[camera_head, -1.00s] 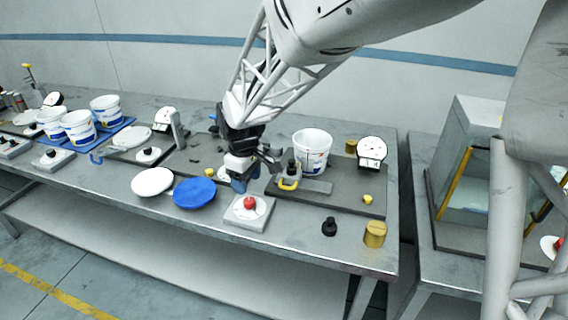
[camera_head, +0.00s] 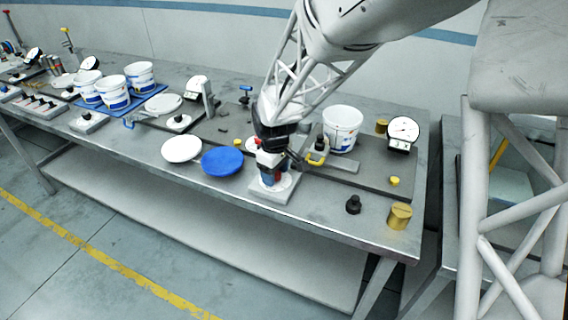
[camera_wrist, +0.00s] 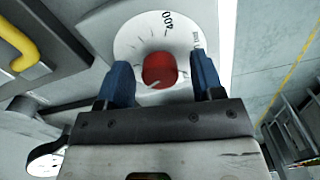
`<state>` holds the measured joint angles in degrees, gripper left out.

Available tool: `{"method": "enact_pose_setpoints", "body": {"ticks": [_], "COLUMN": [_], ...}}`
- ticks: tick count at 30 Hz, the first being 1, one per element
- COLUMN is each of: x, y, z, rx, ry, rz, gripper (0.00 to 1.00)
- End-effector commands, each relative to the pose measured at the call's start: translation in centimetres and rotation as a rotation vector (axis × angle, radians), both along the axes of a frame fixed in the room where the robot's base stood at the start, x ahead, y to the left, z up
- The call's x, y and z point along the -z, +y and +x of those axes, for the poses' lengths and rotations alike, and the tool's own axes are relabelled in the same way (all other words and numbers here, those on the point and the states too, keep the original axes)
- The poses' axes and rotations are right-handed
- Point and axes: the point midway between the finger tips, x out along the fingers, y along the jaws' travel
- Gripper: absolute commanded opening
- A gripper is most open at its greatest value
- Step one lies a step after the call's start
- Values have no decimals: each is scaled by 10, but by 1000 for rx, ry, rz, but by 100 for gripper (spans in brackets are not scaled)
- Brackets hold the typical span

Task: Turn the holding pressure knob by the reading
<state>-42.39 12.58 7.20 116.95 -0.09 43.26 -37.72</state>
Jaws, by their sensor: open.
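A red knob (camera_wrist: 160,70) with a pale pointer mark sits on a round white dial (camera_wrist: 136,42) with tick marks and print, on a grey block. In the wrist view my gripper (camera_wrist: 162,82) is open, with one blue finger on each side of the knob. I cannot tell whether either finger touches it. In the head view my gripper (camera_head: 270,178) is over the same dial block (camera_head: 272,193) and hides most of the knob. A white round gauge (camera_head: 403,130) with a needle stands at the back right; its reading is too small to tell.
A white tub (camera_head: 342,128) and a yellow-handled part (camera_head: 317,152) stand close to the right of my gripper. A blue lid (camera_head: 222,161) and a white lid (camera_head: 182,149) lie to the left. A black knob (camera_head: 353,204) and a brass cylinder (camera_head: 399,216) stand near the right edge.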

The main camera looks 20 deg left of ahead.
Motion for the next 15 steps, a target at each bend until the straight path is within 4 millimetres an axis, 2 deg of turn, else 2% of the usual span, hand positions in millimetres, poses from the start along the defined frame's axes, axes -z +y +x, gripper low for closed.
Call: {"method": "enact_pose_setpoints", "body": {"ticks": [10, 15], "x": [2, 2], "y": [0, 0], "z": [0, 0], "rx": [0, 0], "ry": [0, 0], "rz": [0, 0], "gripper": [61, 37]}}
